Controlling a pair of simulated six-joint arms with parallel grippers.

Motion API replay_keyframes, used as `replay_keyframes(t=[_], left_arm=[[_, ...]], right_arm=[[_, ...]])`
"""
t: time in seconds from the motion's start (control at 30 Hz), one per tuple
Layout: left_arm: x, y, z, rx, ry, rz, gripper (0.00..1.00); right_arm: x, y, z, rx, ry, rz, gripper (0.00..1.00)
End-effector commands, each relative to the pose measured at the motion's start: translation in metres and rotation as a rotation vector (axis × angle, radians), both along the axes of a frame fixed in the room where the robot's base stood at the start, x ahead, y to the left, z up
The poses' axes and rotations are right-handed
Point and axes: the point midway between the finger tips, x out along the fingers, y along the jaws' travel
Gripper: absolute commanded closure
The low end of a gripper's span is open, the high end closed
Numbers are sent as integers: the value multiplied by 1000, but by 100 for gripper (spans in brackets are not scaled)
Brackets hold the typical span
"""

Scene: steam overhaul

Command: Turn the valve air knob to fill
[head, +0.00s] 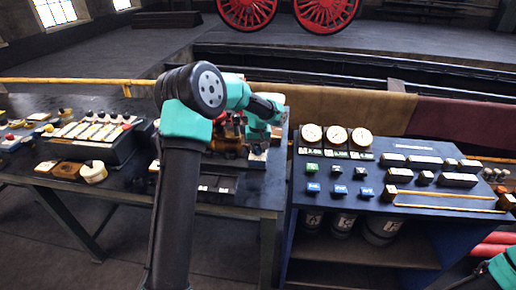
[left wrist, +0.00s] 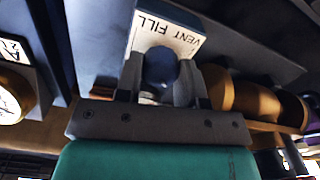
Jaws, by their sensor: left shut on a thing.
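The valve air knob (left wrist: 160,66) is a dark rounded knob in the left wrist view, in front of a white plate (left wrist: 178,36) lettered VENT and FILL. My left gripper (left wrist: 160,84) has one finger on each side of the knob and is shut on it. The knob's pointing direction cannot be made out. In the head view my left gripper (head: 258,148) is at the right part of the left bench, low over a small pale plate, and my arm hides part of this area. My right gripper is out of view; only part of that arm shows at the lower right.
Orange-brown rounded parts (left wrist: 232,95) stand close to the right of the gripper in the left wrist view. A blue cart (head: 330,225) with several gauges and blocks is to the right. A lever box (head: 98,138) stands on the left bench (head: 225,200).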

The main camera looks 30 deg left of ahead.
Motion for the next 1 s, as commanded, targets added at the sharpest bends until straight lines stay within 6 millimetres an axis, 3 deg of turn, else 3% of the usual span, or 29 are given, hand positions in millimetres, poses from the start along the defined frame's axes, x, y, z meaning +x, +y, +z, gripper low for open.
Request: replay_keyframes(t=[1.0], left_arm=[[0,-1,0,0,0,-958,88]], right_arm=[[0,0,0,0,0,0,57]])
